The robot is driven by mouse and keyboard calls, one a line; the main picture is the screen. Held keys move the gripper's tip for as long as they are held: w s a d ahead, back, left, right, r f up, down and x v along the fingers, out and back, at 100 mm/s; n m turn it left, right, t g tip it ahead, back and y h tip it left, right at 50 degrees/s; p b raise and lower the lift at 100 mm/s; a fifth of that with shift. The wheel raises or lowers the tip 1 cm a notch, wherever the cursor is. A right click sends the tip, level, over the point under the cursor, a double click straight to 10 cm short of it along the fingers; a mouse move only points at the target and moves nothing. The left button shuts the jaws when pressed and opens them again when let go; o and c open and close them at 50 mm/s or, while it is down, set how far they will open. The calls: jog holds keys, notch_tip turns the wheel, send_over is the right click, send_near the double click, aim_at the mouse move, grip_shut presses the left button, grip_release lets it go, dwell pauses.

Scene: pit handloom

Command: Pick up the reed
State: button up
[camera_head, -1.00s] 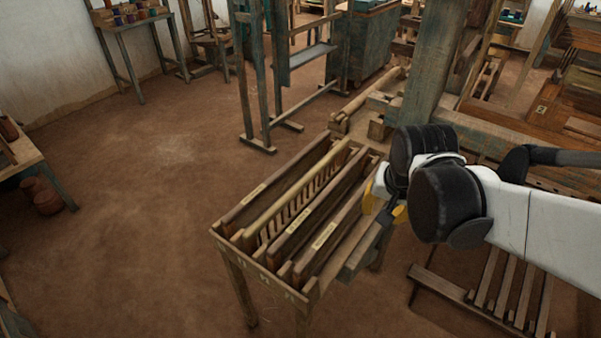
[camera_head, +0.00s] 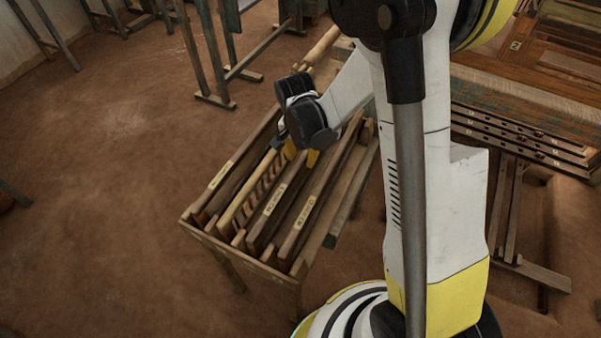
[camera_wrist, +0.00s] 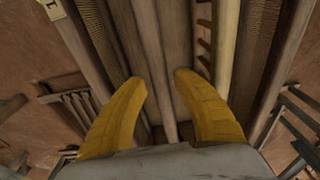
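A wooden rack (camera_head: 262,269) holds several long wooden pieces side by side. Labelled bars (camera_head: 221,174), (camera_head: 273,199) and (camera_head: 306,212) lie in it, with a slatted, comb-like piece (camera_head: 240,208) between the first two. I cannot tell for sure which is the reed. In the wrist view, fine mesh strips (camera_wrist: 94,22) and (camera_wrist: 262,25) show at either side, like reed dents. My gripper (camera_head: 301,154) is over the far half of the rack. In the wrist view my gripper (camera_wrist: 160,86) has its yellow fingers apart, with nothing held, above a narrow bar (camera_wrist: 168,105).
A loom frame (camera_head: 525,100) with heavy beams stands close on the right. A wooden post stand (camera_head: 215,100) is behind the rack. The earth floor (camera_head: 90,200) left of the rack is clear.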

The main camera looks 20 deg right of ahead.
jog(key=f, duration=0.1)
jog(key=f+b, duration=0.1)
jog(key=f, duration=0.1)
jog(key=f+b, duration=0.1)
jog(key=f, duration=0.1)
jog(key=shift+w+d+f, duration=0.15)
jog(key=shift+w+d, duration=0.05)
jog(key=shift+w, duration=0.05)
grip_shut()
